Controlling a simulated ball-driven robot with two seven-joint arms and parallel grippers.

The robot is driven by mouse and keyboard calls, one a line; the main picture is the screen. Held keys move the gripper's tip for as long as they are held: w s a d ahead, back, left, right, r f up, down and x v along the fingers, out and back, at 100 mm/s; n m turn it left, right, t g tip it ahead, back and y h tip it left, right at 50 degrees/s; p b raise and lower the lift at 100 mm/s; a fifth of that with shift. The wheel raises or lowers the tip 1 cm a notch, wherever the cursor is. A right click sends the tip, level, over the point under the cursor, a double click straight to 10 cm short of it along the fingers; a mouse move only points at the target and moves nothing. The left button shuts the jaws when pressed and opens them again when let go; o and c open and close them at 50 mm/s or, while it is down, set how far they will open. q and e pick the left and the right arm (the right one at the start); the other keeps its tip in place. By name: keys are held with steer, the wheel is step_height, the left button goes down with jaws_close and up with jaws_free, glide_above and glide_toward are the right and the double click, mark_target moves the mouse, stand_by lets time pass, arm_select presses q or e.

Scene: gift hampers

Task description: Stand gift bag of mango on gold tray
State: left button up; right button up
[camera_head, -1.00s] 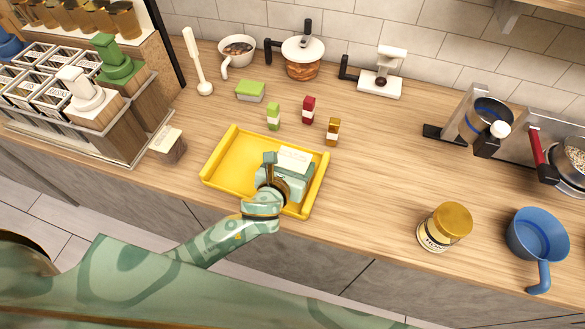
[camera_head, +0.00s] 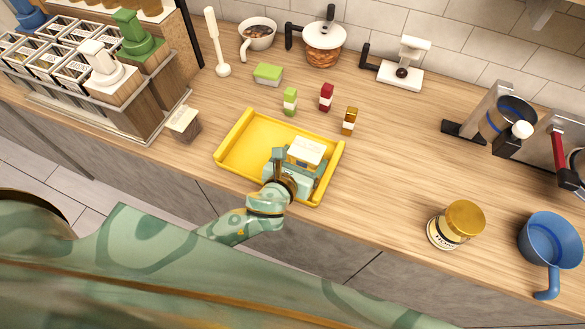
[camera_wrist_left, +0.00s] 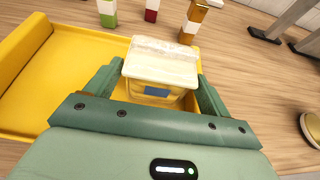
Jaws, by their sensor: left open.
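The gold tray (camera_head: 246,148) is a yellow, raised-edge tray on the wooden counter. A small bag with a cream top and yellow body, which I take for the gift bag of mango (camera_head: 308,150), stands upright toward the tray's right side. In the left wrist view the bag (camera_wrist_left: 160,62) shows a blue label on its front and sits between my fingers. My left gripper (camera_head: 297,166) is open around the bag, one finger on each side; small gaps seem to show. The bag's base is partly hidden. My right gripper is not in view.
Small green (camera_head: 290,101), red (camera_head: 326,97) and gold (camera_head: 349,120) blocks stand behind the tray. A wooden block with a pale top (camera_head: 184,124) stands to its left. A gold-lidded jar (camera_head: 456,225) and a blue pan (camera_head: 550,240) are at right. Counter between tray and jar is clear.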

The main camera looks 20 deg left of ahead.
arm_select(q)
steer(key=d+v, duration=0.1)
steer(key=v, duration=0.8)
steer(key=shift+a+p, duration=0.45)
